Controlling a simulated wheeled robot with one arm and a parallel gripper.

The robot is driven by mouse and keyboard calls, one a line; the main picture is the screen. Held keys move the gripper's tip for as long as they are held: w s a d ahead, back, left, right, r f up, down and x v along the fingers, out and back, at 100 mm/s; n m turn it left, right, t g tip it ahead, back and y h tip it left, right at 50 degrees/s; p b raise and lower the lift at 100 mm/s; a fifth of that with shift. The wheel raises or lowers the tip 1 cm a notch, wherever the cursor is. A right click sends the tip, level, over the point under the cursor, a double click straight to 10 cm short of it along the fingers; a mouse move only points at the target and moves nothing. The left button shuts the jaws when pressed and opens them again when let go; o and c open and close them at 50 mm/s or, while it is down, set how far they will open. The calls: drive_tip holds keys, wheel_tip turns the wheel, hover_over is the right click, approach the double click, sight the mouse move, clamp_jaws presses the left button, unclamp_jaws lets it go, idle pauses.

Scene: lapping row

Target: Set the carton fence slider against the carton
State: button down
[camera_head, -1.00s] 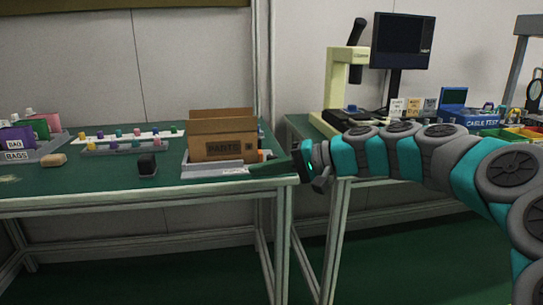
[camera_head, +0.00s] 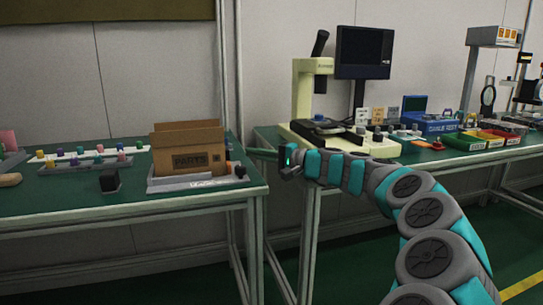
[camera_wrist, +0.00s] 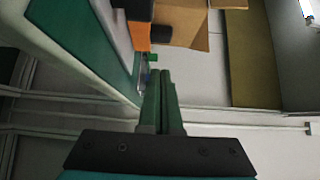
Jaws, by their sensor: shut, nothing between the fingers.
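The open brown carton (camera_head: 188,158), lettered PARTS, stands at the right end of the left green bench, and part of it shows at the top of the wrist view (camera_wrist: 188,22). A grey fixture (camera_head: 160,186) lies under and in front of it. A small dark knob (camera_head: 240,172) sits right of the carton; I cannot tell for sure that it is the fence slider. The wrist view shows an orange part (camera_wrist: 140,36) and a black part (camera_wrist: 160,34) beside the carton. My gripper (camera_head: 250,151) is shut and empty, right of the carton and apart from it.
A bench frame post (camera_head: 231,70) rises behind the carton. Right of a gap, a second bench (camera_head: 268,138) bears a cream microscope-like stand (camera_head: 302,90), a monitor (camera_head: 364,52) and several bins.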

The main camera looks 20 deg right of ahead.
sight(229, 153)
drive_tip(key=a, duration=0.3)
drive_tip(key=shift+a+r, duration=0.1)
drive_tip(key=shift+a, duration=0.35)
drive_tip(key=shift+a+b, duration=0.4)
drive_tip(key=shift+a, duration=0.25)
